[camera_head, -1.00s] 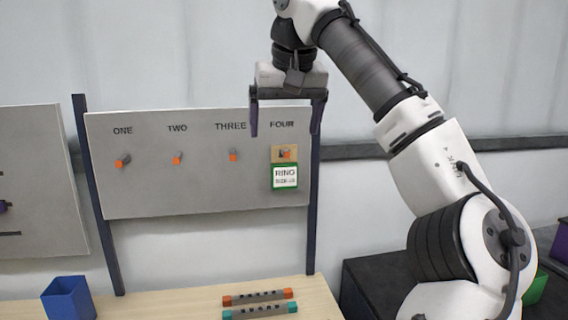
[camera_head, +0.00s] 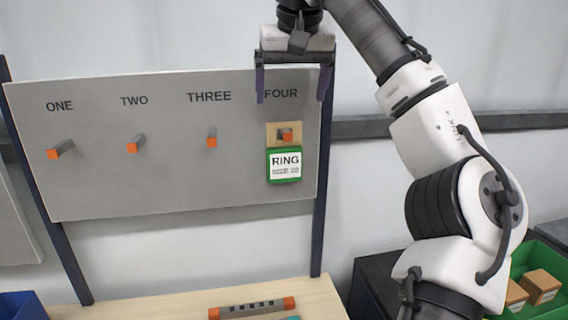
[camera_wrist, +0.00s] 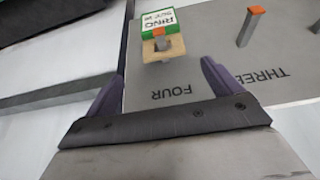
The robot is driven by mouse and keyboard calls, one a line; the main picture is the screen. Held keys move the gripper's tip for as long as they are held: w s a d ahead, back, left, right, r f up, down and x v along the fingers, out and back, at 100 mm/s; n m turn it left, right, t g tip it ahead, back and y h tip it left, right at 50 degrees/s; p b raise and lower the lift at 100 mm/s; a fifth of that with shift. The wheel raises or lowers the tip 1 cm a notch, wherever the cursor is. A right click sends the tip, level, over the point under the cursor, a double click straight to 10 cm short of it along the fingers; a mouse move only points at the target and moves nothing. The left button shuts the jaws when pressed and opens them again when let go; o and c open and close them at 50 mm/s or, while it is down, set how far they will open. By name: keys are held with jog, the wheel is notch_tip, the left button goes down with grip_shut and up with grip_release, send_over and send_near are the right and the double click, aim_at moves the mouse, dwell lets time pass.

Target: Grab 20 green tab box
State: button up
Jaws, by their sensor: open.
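A box with a green lower part and a white label reading RING (camera_head: 284,166) hangs on the peg under FOUR. Its tan upper piece surrounds the orange-tipped peg. The smaller print on the label is not legible. The wrist view shows the box (camera_wrist: 160,22) upside down, beyond my fingertips. My gripper (camera_head: 292,90) is open and empty, with its fingers pointing down at the height of the word FOUR, above the box in the picture. In the wrist view, my gripper (camera_wrist: 162,75) has its two purple fingers on either side of the box, apart from it.
The grey board (camera_head: 170,185) has bare pegs under ONE, TWO and THREE. A wooden table (camera_head: 165,302) below carries a grey bar with orange ends (camera_head: 252,308). A blue bin (camera_head: 20,306) stands lower left. A green bin (camera_head: 520,262) with brown boxes is at right.

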aim_at(285, 125)
jog(key=x, duration=0.4)
jog(key=shift+w+f, duration=0.1)
jog(key=shift+f, duration=0.05)
jog(key=shift+a+p+x, duration=0.15)
jog(key=shift+p+x, duration=0.25)
jog(key=shift+x, duration=0.95)
jog(key=shift+a+p+x, duration=0.2)
jog(key=shift+p+x, duration=0.2)
jog(key=shift+x, duration=0.95)
jog(key=c, duration=1.3)
